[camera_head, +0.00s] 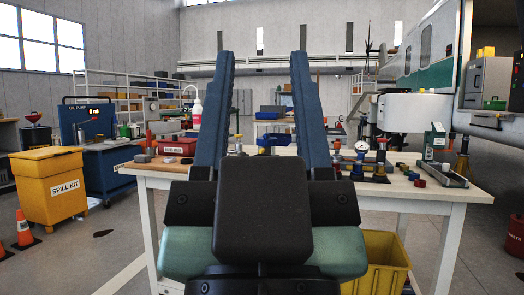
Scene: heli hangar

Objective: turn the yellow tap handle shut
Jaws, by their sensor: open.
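My gripper (264,55) rises in the middle foreground, its two long blue fingers wide apart with nothing between them. Behind it stands a white workbench (458,195). On the bench, right of the right finger, is a small pipe assembly with a round white gauge (361,147) and several coloured fittings. I cannot clearly pick out the yellow tap handle; it is too small to tell or hidden behind my fingers and wrist. My gripper appears apart from the pipe assembly.
A red box (174,149) lies at the bench's left end, and a grey tray (446,174) at its right. A yellow bin (384,262) is below the bench. A yellow spill kit (50,186) stands left. A helicopter (428,50) is at the back right. Open floor lies left of the bench.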

